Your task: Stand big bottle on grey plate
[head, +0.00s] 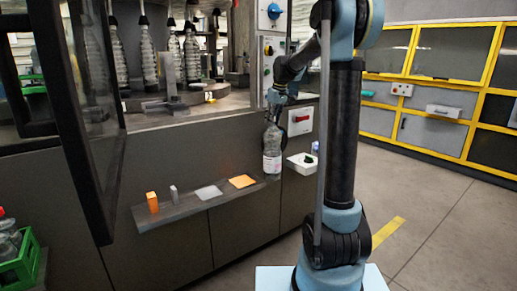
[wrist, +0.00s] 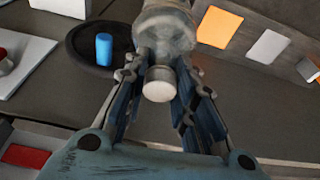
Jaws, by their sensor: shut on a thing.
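The big bottle (head: 272,157) is clear with a pale label and stands upright at the right end of the narrow shelf. My gripper (head: 276,101) is shut on its neck from above. In the wrist view the bottle (wrist: 165,30) shows between the fingers of my gripper (wrist: 157,95), its white cap towards the camera. I cannot tell whether its base touches the shelf. The grey plate (head: 208,192) is a pale flat square, bare, left of the orange plate. It also shows in the wrist view (wrist: 268,46), to the right of the bottle.
The orange plate (head: 243,181) lies between bottle and grey plate. A grey block (head: 174,193) and an orange block (head: 152,202) stand further left on the shelf (head: 190,208). A blue cylinder (wrist: 104,49) stands on a dark round tray (wrist: 76,48). A dark open door (head: 90,110) is at left.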

